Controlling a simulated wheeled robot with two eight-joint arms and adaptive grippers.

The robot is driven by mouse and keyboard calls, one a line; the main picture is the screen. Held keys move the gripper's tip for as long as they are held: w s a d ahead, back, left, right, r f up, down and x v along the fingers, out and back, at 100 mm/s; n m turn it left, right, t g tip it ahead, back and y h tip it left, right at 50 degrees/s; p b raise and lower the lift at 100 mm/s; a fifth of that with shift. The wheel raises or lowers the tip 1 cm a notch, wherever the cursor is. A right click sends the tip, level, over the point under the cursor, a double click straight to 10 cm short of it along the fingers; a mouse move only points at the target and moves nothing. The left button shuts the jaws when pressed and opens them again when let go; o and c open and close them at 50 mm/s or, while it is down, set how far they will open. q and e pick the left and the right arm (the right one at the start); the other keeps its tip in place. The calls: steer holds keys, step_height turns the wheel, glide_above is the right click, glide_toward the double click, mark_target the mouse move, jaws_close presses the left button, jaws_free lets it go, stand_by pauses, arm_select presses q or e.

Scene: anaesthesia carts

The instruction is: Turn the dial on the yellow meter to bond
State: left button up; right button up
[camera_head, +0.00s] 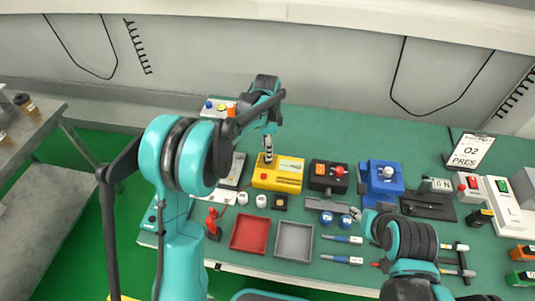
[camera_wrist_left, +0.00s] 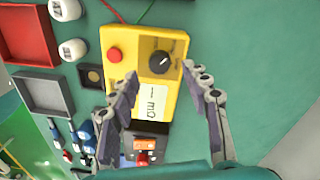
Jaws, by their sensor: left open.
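The yellow meter (camera_head: 278,178) lies on the green bench, left of the bench's middle. In the left wrist view the yellow meter (camera_wrist_left: 112,82) shows a black round dial (camera_wrist_left: 160,62) with a pale pointer mark, a red button (camera_wrist_left: 114,55) and a white label (camera_wrist_left: 152,103). My left gripper (camera_head: 268,153) is over the meter in the head view. In the left wrist view my left gripper (camera_wrist_left: 160,74) is open, its fingertips on either side of the dial and apart from it. My right arm shows at the lower right; I cannot make out its gripper.
A black box with a red knob (camera_head: 328,177) and a blue box (camera_head: 381,180) stand right of the meter. A red tray (camera_head: 249,233) and a grey tray (camera_head: 294,240) lie in front. White pots (camera_head: 243,198) and a red cable are close by. The bench behind the meter is mostly clear.

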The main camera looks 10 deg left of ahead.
arm_select(q)
step_height(320, 180, up, 8)
steer(key=shift+w, duration=0.15)
steer(key=shift+f, duration=0.1)
steer(key=shift+a, duration=0.1)
steer(key=s+a+r+n+t+b, duration=0.1)
steer(key=s+a+r+n+t, duration=0.1)
steer(key=s+n, duration=0.35)
steer(key=s+a+r+n+t+b, duration=0.1)
steer(key=s+a+r+n+t, duration=0.15)
steer(key=s, duration=0.55)
steer(key=s+a+f+n+t, duration=0.1)
steer(key=s+f+n+t, duration=0.2)
steer(key=s, duration=0.8)
step_height(320, 180, down, 3)
steer(key=n+b, duration=0.1)
steer(key=n, duration=0.2)
steer(key=shift+s+r, duration=0.15)
steer(key=shift+s, duration=0.15)
